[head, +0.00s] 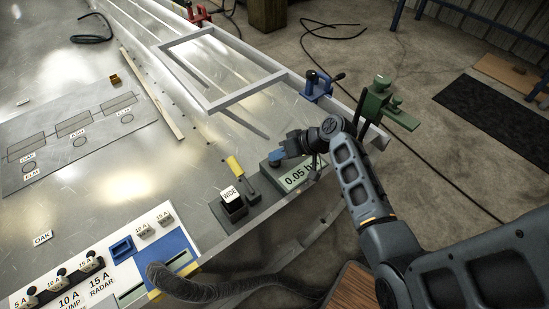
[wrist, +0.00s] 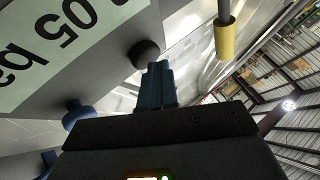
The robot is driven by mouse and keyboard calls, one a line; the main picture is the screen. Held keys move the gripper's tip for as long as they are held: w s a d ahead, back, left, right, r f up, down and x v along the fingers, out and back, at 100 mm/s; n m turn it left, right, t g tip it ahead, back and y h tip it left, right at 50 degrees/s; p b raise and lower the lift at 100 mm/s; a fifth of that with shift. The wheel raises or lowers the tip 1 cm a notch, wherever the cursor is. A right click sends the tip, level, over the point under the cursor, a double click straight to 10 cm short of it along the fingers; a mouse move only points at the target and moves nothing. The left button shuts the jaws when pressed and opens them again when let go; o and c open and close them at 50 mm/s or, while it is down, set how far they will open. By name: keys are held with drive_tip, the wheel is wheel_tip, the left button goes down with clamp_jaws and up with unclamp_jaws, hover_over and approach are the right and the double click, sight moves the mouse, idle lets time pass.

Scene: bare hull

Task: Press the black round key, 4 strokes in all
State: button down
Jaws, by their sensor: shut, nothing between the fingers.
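The black round key (wrist: 144,53) shows in the wrist view as a dark round knob on a grey unit. My gripper (wrist: 157,68) is shut and empty, its blue fingertips right at the key's edge; I cannot tell whether they touch it. In the head view my gripper (head: 276,155) is over the grey unit at the bench's edge and the black key cannot be made out. The unit's display (head: 297,176) reads 0.05 with a partly hidden unit; it also shows in the wrist view (wrist: 50,40). A blue round key (wrist: 77,114) is on the same unit.
A yellow-handled lever (head: 234,166) and a black block with a labelled white top (head: 231,196) stand left of the unit. A grey hose (head: 205,287) lies in front.

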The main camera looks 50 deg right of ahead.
drive_tip(key=shift+r+p, duration=1.1)
drive_tip(key=shift+r, duration=0.15)
wheel_tip(320, 180, up, 5)
drive_tip(key=p, duration=0.4)
drive_tip(key=shift+r, duration=0.1)
idle(2.3)
drive_tip(key=shift+r+b, duration=1.45)
drive_tip(key=shift+r, duration=0.35)
drive_tip(key=shift+f, duration=0.15)
wheel_tip(320, 180, down, 9)
drive_tip(key=b, duration=0.7)
drive_tip(key=shift+r+b, duration=0.2)
drive_tip(key=shift+b, duration=0.15)
